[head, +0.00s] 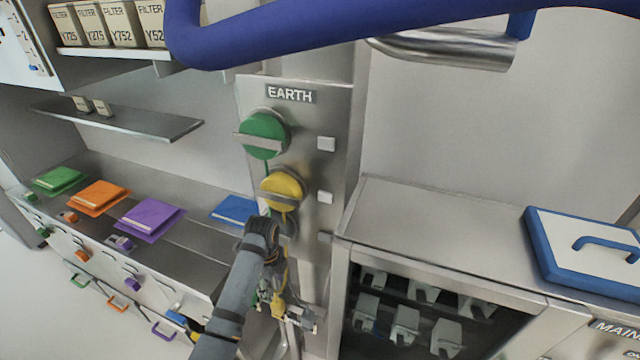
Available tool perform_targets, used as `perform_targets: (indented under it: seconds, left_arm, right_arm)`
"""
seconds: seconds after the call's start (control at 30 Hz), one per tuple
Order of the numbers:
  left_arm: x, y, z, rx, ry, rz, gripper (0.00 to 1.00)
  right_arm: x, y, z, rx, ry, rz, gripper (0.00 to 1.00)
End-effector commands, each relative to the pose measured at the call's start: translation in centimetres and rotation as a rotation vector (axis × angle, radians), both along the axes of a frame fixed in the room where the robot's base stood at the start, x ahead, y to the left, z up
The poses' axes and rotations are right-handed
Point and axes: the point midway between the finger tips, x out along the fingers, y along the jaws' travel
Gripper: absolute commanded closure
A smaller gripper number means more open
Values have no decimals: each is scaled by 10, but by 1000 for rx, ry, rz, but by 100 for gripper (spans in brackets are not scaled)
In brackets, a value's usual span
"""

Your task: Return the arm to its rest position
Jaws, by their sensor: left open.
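My left arm (235,300) rises from the bottom edge and bends at its wrist in front of the EARTH panel (290,96). My left gripper (292,314) hangs below that bend, beneath the yellow knob (282,190). It is open, and I see nothing held in it. The green knob (263,136) is higher on the same panel. The arm covers the panel's lower part. My right gripper is out of view.
A blue rail (400,30) crosses the top. Left, a counter holds green (58,180), orange (98,197), purple (149,219) and blue (235,210) flat items. Right, a cabinet top (440,225) is partly clear beside a blue-rimmed lid (585,249). Filter boxes (122,24) stand upper left.

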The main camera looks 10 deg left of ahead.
Motion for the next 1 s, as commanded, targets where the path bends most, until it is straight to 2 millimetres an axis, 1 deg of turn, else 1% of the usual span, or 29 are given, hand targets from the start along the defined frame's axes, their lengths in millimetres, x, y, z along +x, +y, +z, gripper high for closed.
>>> perform_targets:
  seconds: [0.07, 0.17, 0.27, 0.3, 0.37, 0.4, 0.5, 0.6, 0.93, 1.0]
  left_arm:
    - [-3, 0, -2, 2, -3, 22, 42]
    - [-22, 2, -10, 12, -28, 171, 42]
    - [-57, 5, -17, 17, -88, 461, 42]
    - [-70, 5, -17, 10, -115, 582, 42]
    - [-87, 6, -15, -2, -151, 740, 42]
    - [-97, 6, -13, -11, -171, 830, 42]
    - [-118, 6, -6, -41, -210, 1021, 42]
    - [-136, 5, 2, -76, -242, 1183, 42]
    - [-183, 0, 36, -206, -306, 1622, 42]
    - [-175, 3, 5, -194, -297, 1620, 42]
  right_arm:
    - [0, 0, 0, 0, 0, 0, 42]
    - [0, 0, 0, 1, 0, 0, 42]
    - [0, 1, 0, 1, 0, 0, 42]
    - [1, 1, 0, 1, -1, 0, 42]
    - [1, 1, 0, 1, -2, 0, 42]
    - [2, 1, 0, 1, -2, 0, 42]
    - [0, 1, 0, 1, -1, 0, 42]
    - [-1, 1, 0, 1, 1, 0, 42]
    - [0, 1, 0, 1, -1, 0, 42]
    - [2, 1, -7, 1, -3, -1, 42]
